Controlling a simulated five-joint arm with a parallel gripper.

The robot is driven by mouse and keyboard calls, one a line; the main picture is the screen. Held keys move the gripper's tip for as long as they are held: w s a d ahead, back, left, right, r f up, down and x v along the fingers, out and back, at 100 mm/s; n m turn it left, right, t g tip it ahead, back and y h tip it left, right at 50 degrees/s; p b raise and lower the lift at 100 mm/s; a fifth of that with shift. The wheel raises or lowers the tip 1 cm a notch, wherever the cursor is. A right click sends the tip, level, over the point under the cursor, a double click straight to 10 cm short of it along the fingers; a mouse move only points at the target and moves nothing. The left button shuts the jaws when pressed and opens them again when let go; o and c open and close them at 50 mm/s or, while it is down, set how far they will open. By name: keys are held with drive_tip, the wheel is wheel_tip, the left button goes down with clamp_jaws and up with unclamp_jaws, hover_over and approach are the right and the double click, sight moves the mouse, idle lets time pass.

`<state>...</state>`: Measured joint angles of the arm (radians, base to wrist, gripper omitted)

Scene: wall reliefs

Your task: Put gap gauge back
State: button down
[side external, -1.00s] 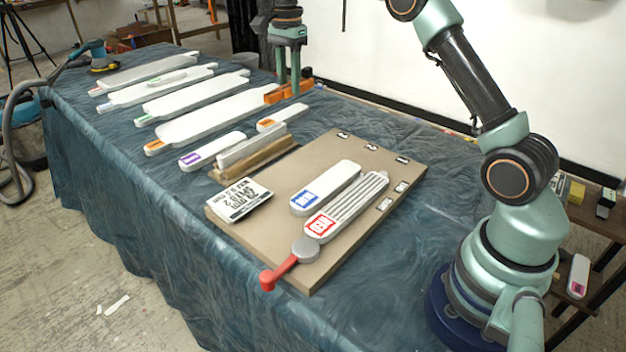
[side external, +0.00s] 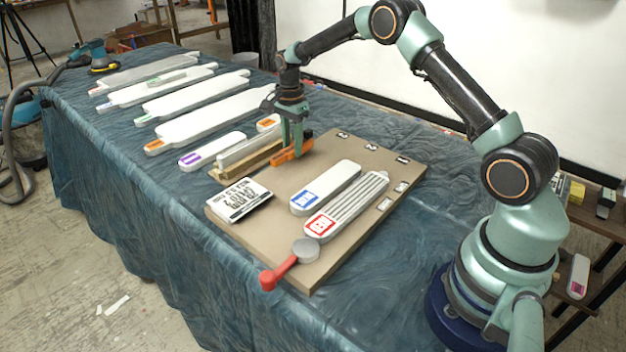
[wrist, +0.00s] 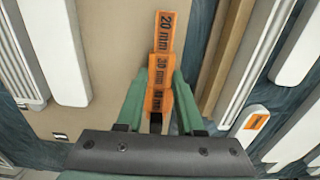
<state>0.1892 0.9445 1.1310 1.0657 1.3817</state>
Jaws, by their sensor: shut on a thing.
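The orange stepped gap gauge (side external: 287,153) is in my gripper (side external: 294,136), at the far left edge of the tan board. In the wrist view the gauge (wrist: 163,52) points away from my gripper (wrist: 158,88), with 20 mm, 30 mm and a partly hidden further marking on its steps. The two green fingers are shut on its near end. It appears over the tan board (wrist: 110,50); whether it touches the board is not clear.
A wooden block with a pale bar (side external: 240,152) stands beside my gripper. Several long white panels (side external: 215,118) lie farther left.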

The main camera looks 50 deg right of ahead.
drive_tip(key=shift+f, duration=1)
drive_tip(key=shift+f, duration=0.15)
drive_tip(key=c, duration=0.5)
unclamp_jaws()
drive_tip(key=shift+c, duration=0.2)
